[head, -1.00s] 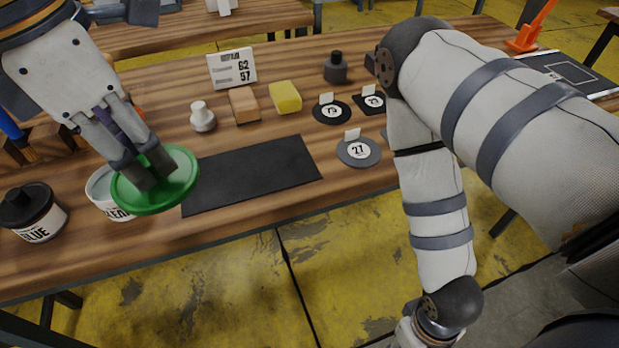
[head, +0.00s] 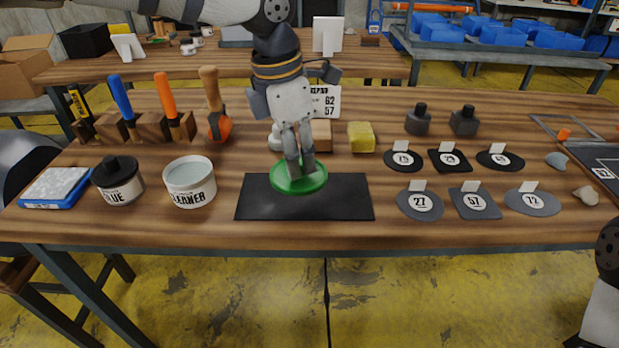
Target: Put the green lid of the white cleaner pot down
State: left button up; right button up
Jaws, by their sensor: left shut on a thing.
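The green lid (head: 285,187) is a round disc held flat by my left gripper (head: 301,172), which is shut on it from above. The lid is over the black mat (head: 345,205), near its left half; I cannot tell whether it touches the mat. The white cleaner pot (head: 190,187) stands open to the left of the mat, with pale content inside. My right gripper is not in view; only a part of my right arm shows at the right edge.
A black-lidded glue pot (head: 119,184) and blue-edged pad (head: 56,187) stand left. Behind are handled tools (head: 165,108), a yellow sponge (head: 361,137) and a number sign (head: 326,101). Numbered dark patches (head: 420,203) lie right. The mat's right half is clear.

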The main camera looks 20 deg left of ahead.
aim_at(301, 162)
pick_arm(q)
jog(key=w+f, duration=0.2)
jog(key=f, duration=0.1)
jog(key=shift+w+f, duration=0.2)
jog(key=shift+w, duration=0.15)
jog(key=shift+w+f+b, duration=0.15)
jog(key=shift+f, duration=0.7)
jog(key=shift+w+f+b, duration=0.15)
jog(key=shift+f, duration=0.7)
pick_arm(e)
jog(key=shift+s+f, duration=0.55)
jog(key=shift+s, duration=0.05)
pick_arm(q)
jog(key=shift+f, duration=0.2)
jog(key=o, duration=0.9)
jog(key=r, duration=0.4)
jog(key=a+r, duration=0.1)
jog(key=r, duration=0.3)
jog(key=s+r, duration=0.1)
jog(key=r, duration=0.3)
jog(key=shift+s+a+r+p, duration=0.1)
jog(key=shift+a+r+p, duration=0.1)
jog(key=shift+p, duration=0.1)
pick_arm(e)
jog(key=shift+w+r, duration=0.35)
pick_arm(q)
jog(key=shift+f, duration=0.1)
